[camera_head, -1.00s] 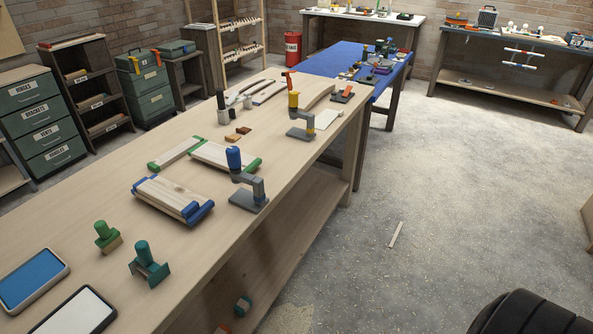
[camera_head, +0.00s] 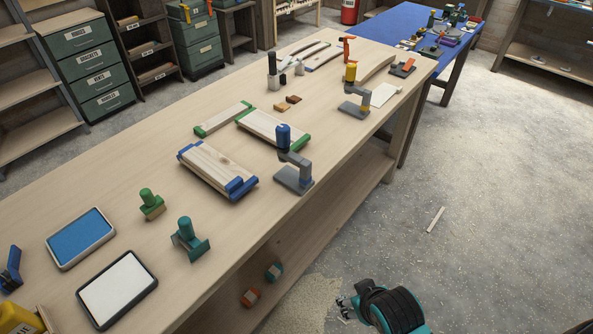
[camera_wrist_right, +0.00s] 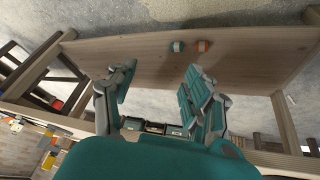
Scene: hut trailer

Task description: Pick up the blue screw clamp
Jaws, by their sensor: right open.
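The blue screw clamp (camera_head: 292,160) stands upright near the right edge of the long wooden bench (camera_head: 118,175). It has a blue handle on top, a grey arm and a flat grey base. My right gripper (camera_head: 342,306) is low at the bottom of the head view, out over the floor beside the bench, well apart from the clamp. In the wrist view my right gripper (camera_wrist_right: 160,78) has its fingers spread, with nothing between them. The clamp does not show in the wrist view. My left gripper is not in view.
A yellow-topped clamp (camera_head: 353,90) stands farther along the bench. Blue-ended boards (camera_head: 218,168) lie left of the blue clamp. A teal-handled tool (camera_head: 188,240) stands nearer. Teal (camera_head: 273,271) and orange (camera_head: 250,297) pieces sit on the lower shelf. The floor at right is mostly clear.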

